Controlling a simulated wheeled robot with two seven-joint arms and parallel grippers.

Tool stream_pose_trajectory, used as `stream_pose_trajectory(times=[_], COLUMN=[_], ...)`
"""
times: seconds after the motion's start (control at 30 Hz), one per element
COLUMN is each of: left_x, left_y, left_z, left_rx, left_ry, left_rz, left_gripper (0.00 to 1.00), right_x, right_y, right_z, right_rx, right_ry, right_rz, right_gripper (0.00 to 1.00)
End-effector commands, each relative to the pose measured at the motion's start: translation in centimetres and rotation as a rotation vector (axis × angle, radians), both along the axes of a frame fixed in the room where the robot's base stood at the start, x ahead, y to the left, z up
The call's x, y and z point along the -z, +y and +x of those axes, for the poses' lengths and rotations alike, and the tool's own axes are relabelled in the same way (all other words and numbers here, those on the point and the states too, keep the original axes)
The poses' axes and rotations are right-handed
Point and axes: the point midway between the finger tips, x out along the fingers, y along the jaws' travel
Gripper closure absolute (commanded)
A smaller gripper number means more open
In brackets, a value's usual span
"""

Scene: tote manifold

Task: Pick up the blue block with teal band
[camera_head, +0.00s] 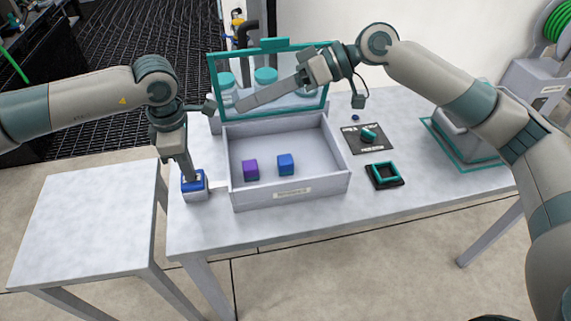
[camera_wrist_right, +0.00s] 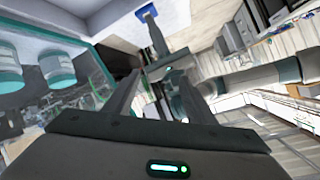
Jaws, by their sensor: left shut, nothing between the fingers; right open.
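A blue block (camera_head: 286,164) sits in the open grey tote (camera_head: 318,185), right of a purple block (camera_head: 250,170). I cannot make out a teal band on it at this size. My left gripper (camera_head: 194,180) is shut and points down onto a blue-topped box (camera_head: 186,190) left of the tote, with no block between its fingers. My right gripper (camera_head: 242,102) is open and empty in front of the raised teal-framed lid (camera_head: 324,98), above the tote's back edge. In the right wrist view, its two fingers reach forward, apart.
Teal-lidded jars (camera_head: 265,76) stand behind the raised lid. Right of the tote are a dark mat (camera_head: 372,146) with a small teal piece, a black-and-teal square frame (camera_head: 384,184) and a teal-edged grey fixture (camera_head: 450,140). The left side table (camera_head: 85,215) is clear.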

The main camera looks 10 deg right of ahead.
Motion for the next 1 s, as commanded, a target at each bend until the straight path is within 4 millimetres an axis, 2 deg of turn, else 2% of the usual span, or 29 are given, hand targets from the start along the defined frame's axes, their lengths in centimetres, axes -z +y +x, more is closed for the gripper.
stream_pose_trajectory(times=[0.03, 0.2, 0.3, 0.4, 0.7, 1.0], left_x=[1.2, 1.2, 1.2, 1.2, 1.2, 1.2], left_y=[-0.1, -0.1, -0.1, -0.1, -0.1, -0.1], left_z=[-0.5, -0.5, -0.5, -0.5, -0.5, -0.5], left_rx=[0.004, 0.004, 0.004, 0.004, 0.003, 0.004], left_ry=[0.016, 0.016, 0.016, 0.016, 0.016, 0.016], left_rz=[0.002, 0.002, 0.002, 0.002, 0.002, 0.002], left_gripper=[1.0, 1.0, 1.0, 1.0, 1.0, 1.0], right_x=[1.5, 5.7, 7.5, 8.3, 7.5, 6.4], right_y=[-0.7, -3.3, -4.6, -5.4, -5.5, -5.8], right_z=[0.2, 0.1, -0.1, -0.5, -1.0, -0.9], right_rx=[-0.024, -0.139, -0.227, -0.33, -0.52, -0.582], right_ry=[-0.006, -0.021, -0.037, -0.072, -0.207, -0.275], right_rz=[-0.065, -0.295, -0.442, -0.603, -0.955, -1.116], right_gripper=[0.5, 0.5, 0.5, 0.5, 0.5, 0.5])
